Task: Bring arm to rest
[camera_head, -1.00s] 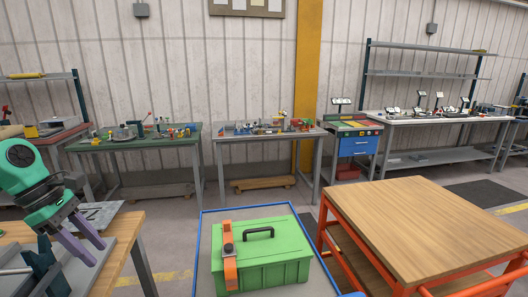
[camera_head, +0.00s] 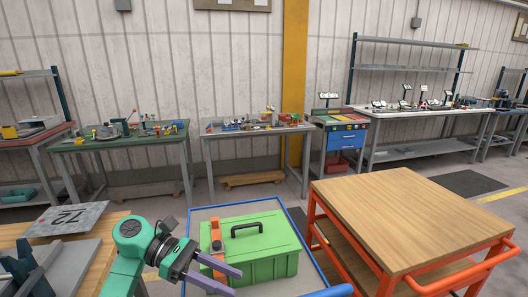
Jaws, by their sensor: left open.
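My left gripper (camera_head: 222,281) is open, with its two purple fingers apart and nothing between them. It is in front of the left side of a green toolbox (camera_head: 262,249) and overlaps it in the picture; I cannot tell whether they touch. My right gripper is not in view.
A wooden bench (camera_head: 88,256) at the left bears a metal plate marked 72 (camera_head: 67,219) and a grey fixture (camera_head: 38,268). An orange cart with a bare wooden top (camera_head: 415,215) stands at the right. Workbenches line the back wall, with open floor before them.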

